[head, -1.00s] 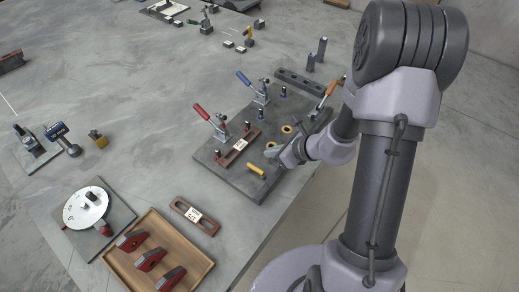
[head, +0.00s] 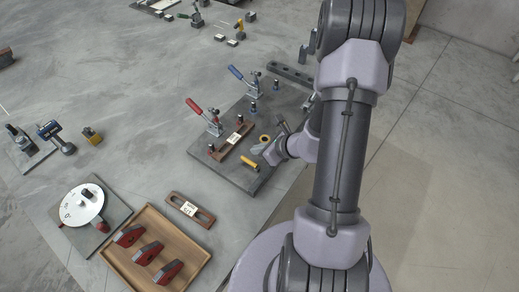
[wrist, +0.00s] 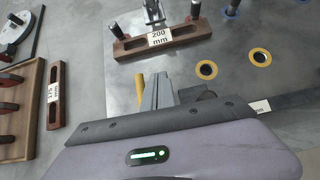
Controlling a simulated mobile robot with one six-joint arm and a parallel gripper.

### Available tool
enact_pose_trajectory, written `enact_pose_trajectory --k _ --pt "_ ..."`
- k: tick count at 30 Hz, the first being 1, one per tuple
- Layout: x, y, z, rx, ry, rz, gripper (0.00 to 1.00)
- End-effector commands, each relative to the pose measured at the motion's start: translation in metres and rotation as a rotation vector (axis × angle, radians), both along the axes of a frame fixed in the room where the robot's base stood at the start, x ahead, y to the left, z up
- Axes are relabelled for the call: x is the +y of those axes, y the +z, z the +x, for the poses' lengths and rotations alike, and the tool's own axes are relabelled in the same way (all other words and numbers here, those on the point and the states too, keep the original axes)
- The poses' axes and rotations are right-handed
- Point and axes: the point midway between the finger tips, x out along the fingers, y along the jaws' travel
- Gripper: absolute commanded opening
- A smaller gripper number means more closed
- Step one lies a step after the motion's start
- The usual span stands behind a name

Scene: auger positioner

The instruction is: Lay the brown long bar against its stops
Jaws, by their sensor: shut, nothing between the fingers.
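The brown long bar (head: 224,148), slotted and with a white label, lies on the dark fixture plate (head: 238,182). In the wrist view its label reads 200 mm (wrist: 160,38). Dark upright pins (wrist: 120,32) stand close to it; I cannot tell whether the bar touches them. My gripper (head: 270,153) is over the plate, to the right of the bar and apart from it. In the wrist view my gripper's fingers (wrist: 157,90) are together and empty, below the bar in the picture.
A red-handled clamp (head: 205,117) and a blue-handled clamp (head: 245,80) rise behind the bar. A yellow piece (head: 250,163) lies near my gripper. A shorter brown bar (head: 189,208) and a wooden tray (head: 200,262) with red-and-black parts sit at the front left.

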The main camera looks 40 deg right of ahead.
Motion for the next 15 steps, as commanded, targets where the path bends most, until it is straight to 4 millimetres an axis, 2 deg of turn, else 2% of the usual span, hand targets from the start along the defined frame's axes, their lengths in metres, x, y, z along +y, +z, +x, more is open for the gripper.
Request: enact_pose_trajectory --k 1,5,9,15 --pt "0.003 -0.011 0.007 0.0 0.003 0.0 0.0" --pt "0.009 -0.03 0.025 0.0 0.002 0.001 0.0" --pt "0.016 -0.025 0.048 -0.001 0.003 -0.001 0.0" --pt "0.02 -0.024 0.061 0.0 0.001 -0.001 0.0"
